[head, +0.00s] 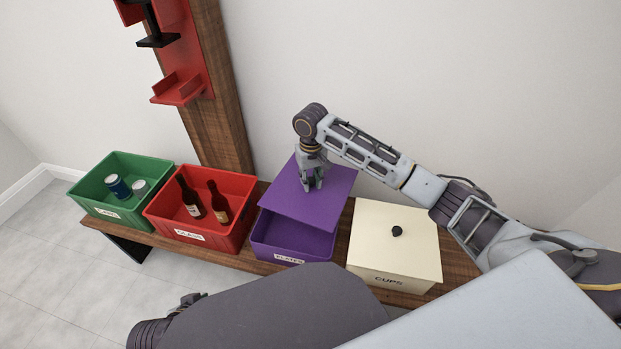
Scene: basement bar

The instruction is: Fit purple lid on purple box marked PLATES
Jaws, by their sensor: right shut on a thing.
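The purple box (287,255) marked PLATES stands on the wooden bench, with part of its open front interior showing. The flat purple lid (333,185) is over the box, set toward its back, and covers the rest of the opening. I cannot tell whether the lid touches the rim at the back. My right gripper (314,185) points down and is shut on the top middle of the lid; its grip point is partly hidden by the fingers. Dark parts of my left arm show at the bottom left, but its fingers are not clear (188,301).
A red crate (187,232) with two bottles stands left of the purple box, and a green crate (108,207) with cans beyond it. A cream box (394,250) marked CUPS, lid on, stands close on the right. A wooden post with red shelves (180,90) rises behind.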

